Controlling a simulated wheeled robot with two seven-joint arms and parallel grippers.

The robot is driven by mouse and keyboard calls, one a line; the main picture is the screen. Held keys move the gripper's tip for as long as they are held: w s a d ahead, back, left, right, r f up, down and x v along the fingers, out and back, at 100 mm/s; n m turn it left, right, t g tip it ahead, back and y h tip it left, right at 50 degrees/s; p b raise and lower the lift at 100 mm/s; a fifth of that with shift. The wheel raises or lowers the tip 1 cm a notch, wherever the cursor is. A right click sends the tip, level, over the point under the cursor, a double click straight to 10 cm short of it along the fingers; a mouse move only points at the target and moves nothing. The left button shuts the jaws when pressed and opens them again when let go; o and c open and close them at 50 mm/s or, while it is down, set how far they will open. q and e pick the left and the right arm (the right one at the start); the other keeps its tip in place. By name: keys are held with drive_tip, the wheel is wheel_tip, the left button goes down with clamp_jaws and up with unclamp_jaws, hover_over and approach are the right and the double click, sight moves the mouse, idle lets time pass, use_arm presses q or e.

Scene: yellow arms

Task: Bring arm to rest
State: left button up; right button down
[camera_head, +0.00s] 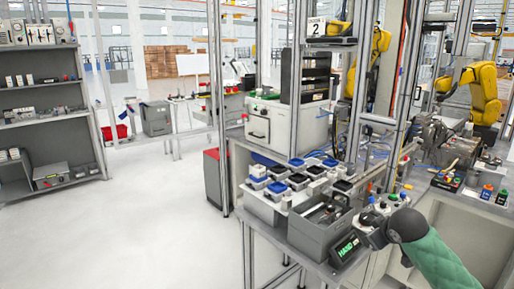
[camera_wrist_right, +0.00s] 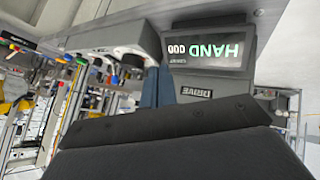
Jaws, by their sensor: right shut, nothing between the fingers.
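My right arm (camera_head: 432,258), with a green sleeve, comes in from the bottom right of the head view. Its dark wrist is over the front right corner of the workbench (camera_head: 262,221). My right gripper (camera_wrist_right: 157,80) shows in the right wrist view as two blue-grey fingers, shut together with nothing between them. In the head view its fingers are hard to make out. In the wrist view the fingers are close to a display box (camera_wrist_right: 208,50) reading HAND, upside down; whether they touch it I cannot tell. My left gripper and arm are not in view.
The HAND display (camera_head: 345,247) is at the bench's front edge, beside a grey bin (camera_head: 320,222). Several small boxes with blue or black lids stand behind. Grey shelves (camera_head: 42,117) stand far left; the floor between is clear.

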drive_tip(key=s+a+f+m+g, duration=0.1)
drive_tip(key=s+a+f+g, duration=0.1)
drive_tip(key=s+a+f, duration=0.4)
drive_tip(key=s+a+f+m+g+y, duration=0.1)
drive_tip(key=s+a+f+g, duration=0.2)
drive_tip(key=s+a+f, duration=0.4)
drive_tip(key=s+a+f+m+g, duration=0.2)
drive_tip(key=s+a+f, duration=0.5)
drive_tip(key=s+f, duration=1.2)
drive_tip(key=s, duration=1.1)
drive_tip(key=shift+s+f+g, duration=0.15)
drive_tip(key=shift+g, duration=0.15)
